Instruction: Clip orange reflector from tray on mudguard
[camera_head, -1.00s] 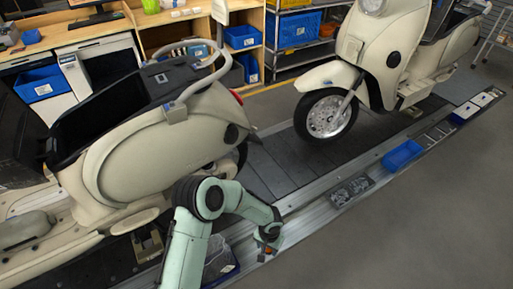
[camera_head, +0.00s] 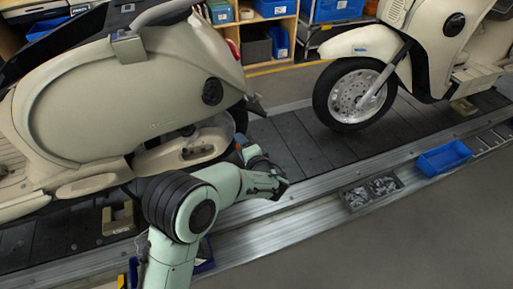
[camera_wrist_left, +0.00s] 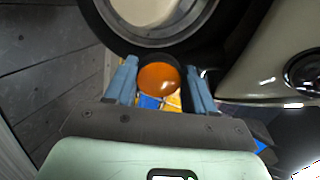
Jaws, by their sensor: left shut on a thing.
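The orange reflector (camera_wrist_left: 158,79) shows in the left wrist view as a round, glossy disc between the two blue fingers of my left gripper (camera_wrist_left: 160,85). The gripper is shut on it. In the head view, my left gripper (camera_head: 243,148) is at the rear of the near cream scooter, low by its rear wheel; the reflector cannot be made out there. The dark mudguard flap (camera_head: 256,106) juts out behind the scooter's tail, above the gripper. In the wrist view the wheel (camera_wrist_left: 150,30) is just beyond the reflector. I cannot tell whether the reflector touches anything. My right gripper is out of view.
The near scooter's cream body (camera_head: 150,95) fills the left. A second scooter's front wheel (camera_head: 355,95) stands farther along the slat conveyor (camera_head: 305,150). A grey parts tray (camera_head: 370,190) and a blue tray (camera_head: 443,158) sit along the metal rail. The grey floor is clear.

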